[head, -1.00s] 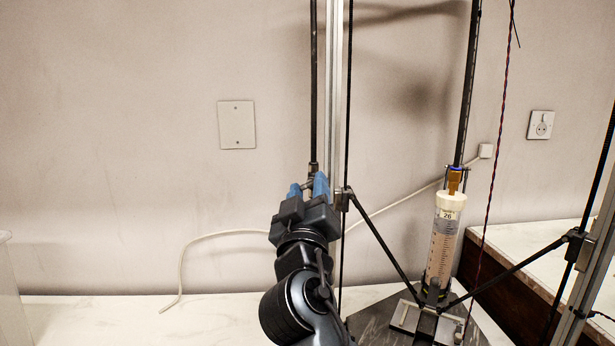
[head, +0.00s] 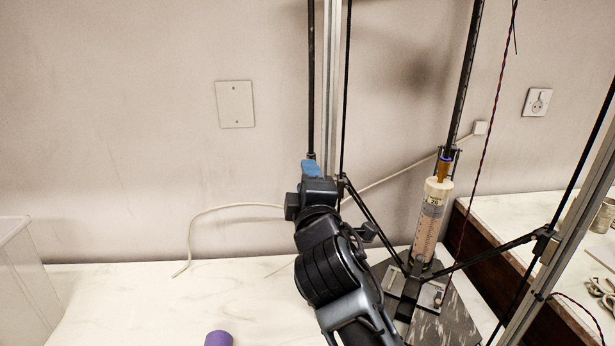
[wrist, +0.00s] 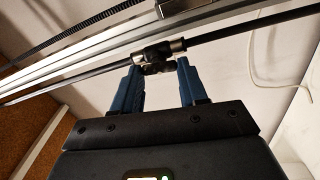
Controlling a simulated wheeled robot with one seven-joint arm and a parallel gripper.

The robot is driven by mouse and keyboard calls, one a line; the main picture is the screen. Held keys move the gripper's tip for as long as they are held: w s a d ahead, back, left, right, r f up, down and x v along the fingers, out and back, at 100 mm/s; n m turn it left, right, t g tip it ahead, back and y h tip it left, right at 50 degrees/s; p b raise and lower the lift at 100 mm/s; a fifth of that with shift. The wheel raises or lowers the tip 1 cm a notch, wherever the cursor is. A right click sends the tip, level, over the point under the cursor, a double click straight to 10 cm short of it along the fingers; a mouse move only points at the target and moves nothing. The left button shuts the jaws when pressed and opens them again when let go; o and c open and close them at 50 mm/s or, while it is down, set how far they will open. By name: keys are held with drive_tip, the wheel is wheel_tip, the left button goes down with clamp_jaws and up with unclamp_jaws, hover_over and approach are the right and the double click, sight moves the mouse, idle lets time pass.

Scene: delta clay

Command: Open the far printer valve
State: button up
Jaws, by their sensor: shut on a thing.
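The valve (wrist: 158,55) is a small dark fitting with metal ends, set in line with a black tube (wrist: 230,31) beside a silver rail. In the wrist view my gripper (wrist: 159,67) has its two blue fingers on either side of the valve's near part and is shut on it. The fingers stand apart, with the valve's handle between their tips; its exact angle is hard to make out. In the head view my gripper (head: 311,168) is at the lower end of the upright black tube (head: 311,80). There the fingers and wrist hide the valve.
A clay-filled printer syringe (head: 431,220) stands right of my arm, among black struts (head: 495,258) and silver posts. A white cable (head: 235,206) runs along the wall. A purple cylinder (head: 218,339) and a clear bin (head: 22,280) are at the left; the white table between is mostly clear.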

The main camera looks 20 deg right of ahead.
drive_tip(key=shift+n+g, duration=0.3)
drive_tip(key=shift+n, duration=0.5)
drive_tip(key=o, duration=1.1)
drive_tip(key=shift+c, duration=0.2)
drive_tip(key=b+v, duration=0.1)
drive_tip(key=v, duration=0.6)
drive_tip(key=shift+s+b, duration=0.3)
drive_tip(key=shift+s, duration=0.1)
drive_tip(key=shift+a, duration=0.1)
